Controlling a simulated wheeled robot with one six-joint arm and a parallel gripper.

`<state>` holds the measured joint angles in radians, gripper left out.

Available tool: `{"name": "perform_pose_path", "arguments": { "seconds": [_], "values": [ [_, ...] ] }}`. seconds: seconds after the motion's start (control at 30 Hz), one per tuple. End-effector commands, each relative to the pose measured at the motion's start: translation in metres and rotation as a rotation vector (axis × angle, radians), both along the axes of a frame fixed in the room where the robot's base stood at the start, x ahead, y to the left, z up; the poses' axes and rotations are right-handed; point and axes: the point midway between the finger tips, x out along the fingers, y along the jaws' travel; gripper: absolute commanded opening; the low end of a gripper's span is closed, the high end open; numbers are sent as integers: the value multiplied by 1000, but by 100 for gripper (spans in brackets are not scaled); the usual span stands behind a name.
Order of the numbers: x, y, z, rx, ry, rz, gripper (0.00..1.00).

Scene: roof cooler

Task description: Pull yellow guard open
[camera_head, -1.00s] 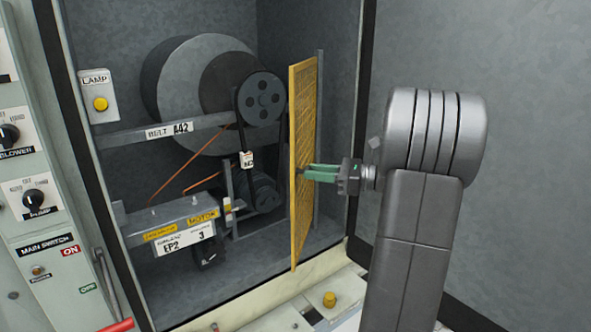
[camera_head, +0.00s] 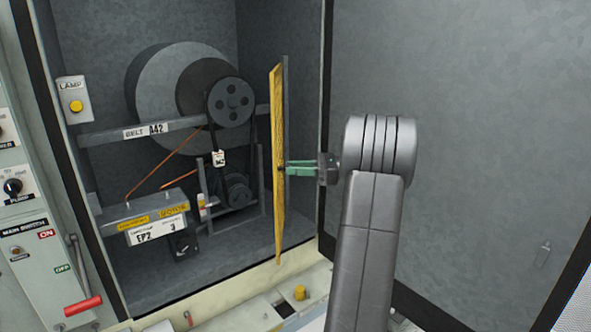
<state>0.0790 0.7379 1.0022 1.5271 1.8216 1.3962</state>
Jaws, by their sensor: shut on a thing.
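The yellow guard (camera_head: 278,205) is a tall mesh panel inside the open grey cabinet. I see it nearly edge-on, swung out from the belt and pulleys, so the belt drive (camera_head: 232,102) is uncovered to its left. My gripper (camera_head: 290,168) has green fingers and reaches the guard from the right at about mid-height. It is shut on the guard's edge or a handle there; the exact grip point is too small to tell.
A grey post (camera_head: 285,110) stands just behind the guard. The cabinet door (camera_head: 430,130) stands open at right. At left are a control panel (camera_head: 25,210) and a red-handled lever (camera_head: 83,306). A yellow knob (camera_head: 299,292) sits on the ledge below the guard.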

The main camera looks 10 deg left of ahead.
Motion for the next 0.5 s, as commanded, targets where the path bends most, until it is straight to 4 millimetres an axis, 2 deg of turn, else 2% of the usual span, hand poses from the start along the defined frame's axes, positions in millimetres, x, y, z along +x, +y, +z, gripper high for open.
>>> {"name": "perform_pose_path", "arguments": {
  "seconds": [0.13, 0.17, 0.23, 0.5],
  "values": [
    [0, 0, 0, 0, -1, 1, 0],
    [0, 0, 0, 0, 0, 1, 31],
    [0, 0, 0, 0, 0, 1, 44],
    [0, 0, 0, 0, 0, 0, 46]
  ]
}}
